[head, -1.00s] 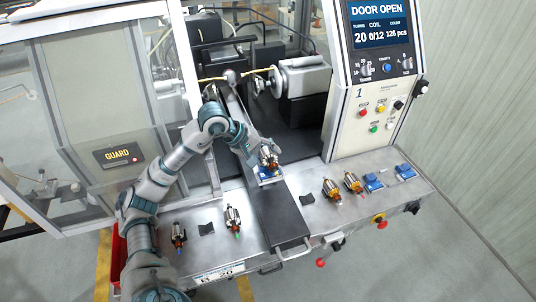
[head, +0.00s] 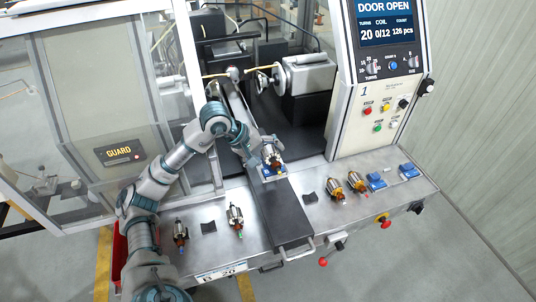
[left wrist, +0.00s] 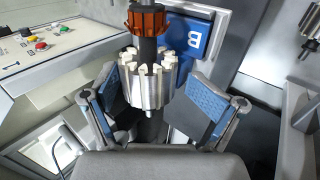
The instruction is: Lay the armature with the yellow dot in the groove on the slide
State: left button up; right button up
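An armature (head: 273,158) with a silver core and copper-orange end is at the blue block (head: 265,177) on the dark slide (head: 277,207). My left gripper (head: 269,153) is around it. In the left wrist view the slotted core (left wrist: 148,82) and orange commutator (left wrist: 147,20) show between my two blue-padded fingers. The fingers are spread, with a clear gap at the right pad, so the left gripper (left wrist: 165,103) is open. The blue block marked B (left wrist: 197,38) shows behind. I cannot make out a yellow dot or whether the shaft rests fully in the groove. My right gripper is out of view.
Armatures lie on the bench: one with a blue tip (head: 180,232), one with a green tip (head: 236,217), and two at right (head: 337,187) (head: 357,181). Blue blocks (head: 376,181) (head: 409,171) stand farther right. The machine's control panel (head: 385,100) rises behind the bench.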

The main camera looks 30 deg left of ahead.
pick_arm(q)
jog(key=shift+a+r, duration=0.15)
jog(key=shift+r, duration=0.05)
jog(key=v, duration=1.1)
jog(key=shift+a, duration=0.2)
jog(key=shift+s+d+r, duration=0.1)
jog(key=shift+d+r, duration=0.1)
jog(key=shift+d, duration=0.1)
jog(key=shift+a, duration=0.1)
